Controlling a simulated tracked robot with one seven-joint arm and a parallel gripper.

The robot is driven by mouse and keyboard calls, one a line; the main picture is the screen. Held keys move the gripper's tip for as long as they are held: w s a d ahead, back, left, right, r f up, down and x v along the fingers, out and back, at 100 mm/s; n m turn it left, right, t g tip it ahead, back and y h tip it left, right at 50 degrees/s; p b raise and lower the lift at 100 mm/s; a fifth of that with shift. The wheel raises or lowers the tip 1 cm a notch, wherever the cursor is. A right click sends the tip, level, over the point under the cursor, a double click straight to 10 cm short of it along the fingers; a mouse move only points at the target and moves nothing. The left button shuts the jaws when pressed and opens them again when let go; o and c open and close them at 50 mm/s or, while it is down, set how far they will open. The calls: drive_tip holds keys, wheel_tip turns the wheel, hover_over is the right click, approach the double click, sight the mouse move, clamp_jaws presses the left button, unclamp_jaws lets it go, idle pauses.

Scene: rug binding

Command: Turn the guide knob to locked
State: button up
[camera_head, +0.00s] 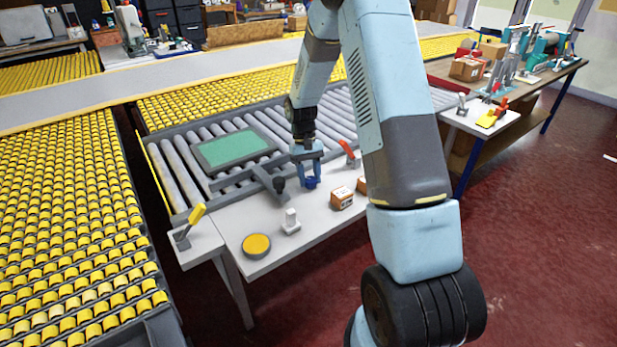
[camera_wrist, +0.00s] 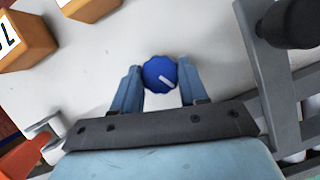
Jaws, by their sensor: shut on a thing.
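The guide knob (camera_wrist: 160,73) is a round blue knob with a white pointer mark, seen from above in the wrist view. Its pointer runs from near its middle toward the lower right. My gripper (camera_wrist: 159,75) has one finger on each side of the knob and is shut on it. In the head view, the knob (camera_head: 312,182) shows low on the white table, under my gripper (camera_head: 311,177), which points down. The locked mark cannot be made out in either view.
A grey guide bar with a dark round handle (camera_head: 279,183) stands close to the left. Cardboard boxes (camera_head: 342,198), a white-grey fixture (camera_head: 290,221) and a yellow-topped disc (camera_head: 256,245) are on the table (camera_head: 235,218). A red-handled lever (camera_head: 346,148) stands right of my gripper.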

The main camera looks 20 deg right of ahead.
drive_tip(key=shift+d, duration=0.1)
idle(0.5)
drive_tip(key=o, duration=1.1)
drive_tip(key=shift+c, duration=0.2)
drive_tip(key=shift+r, duration=0.1)
drive_tip(key=v, duration=1.3)
drive_tip(key=shift+w+r, duration=0.15)
drive_tip(key=shift+r, duration=0.1)
